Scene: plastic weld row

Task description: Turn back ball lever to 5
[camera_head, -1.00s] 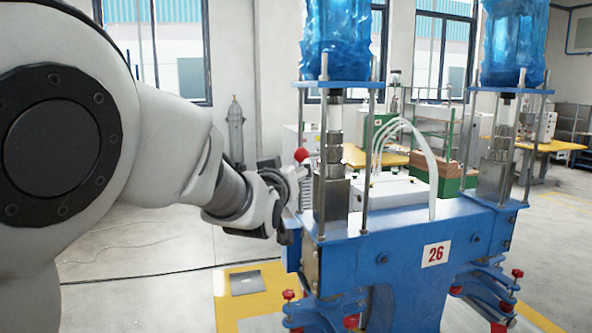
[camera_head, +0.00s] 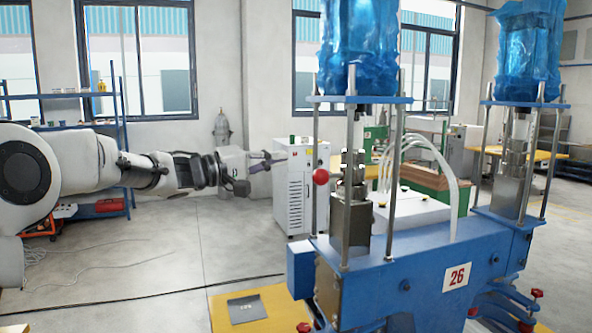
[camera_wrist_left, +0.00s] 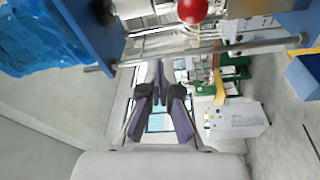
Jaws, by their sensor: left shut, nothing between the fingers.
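The red ball (camera_head: 320,176) of the lever sits at the left side of the near column of the blue machine (camera_head: 420,262). The ball also shows at the top edge of the left wrist view (camera_wrist_left: 192,10). The lever's rod is hard to make out, and I cannot read any scale. My left gripper (camera_head: 272,159) comes in from the left and stands apart from the ball, to its left. Its dark fingers are together in the left wrist view (camera_wrist_left: 160,88), with nothing between them. My right gripper is in neither view.
Steel posts (camera_head: 346,210) and a blue-wrapped hopper (camera_head: 358,45) rise by the lever. White hoses (camera_head: 425,155) arch behind. A white cabinet (camera_head: 296,195) stands behind my gripper. Blue shelves (camera_head: 105,140) are at the left. The floor left of the machine is mostly clear.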

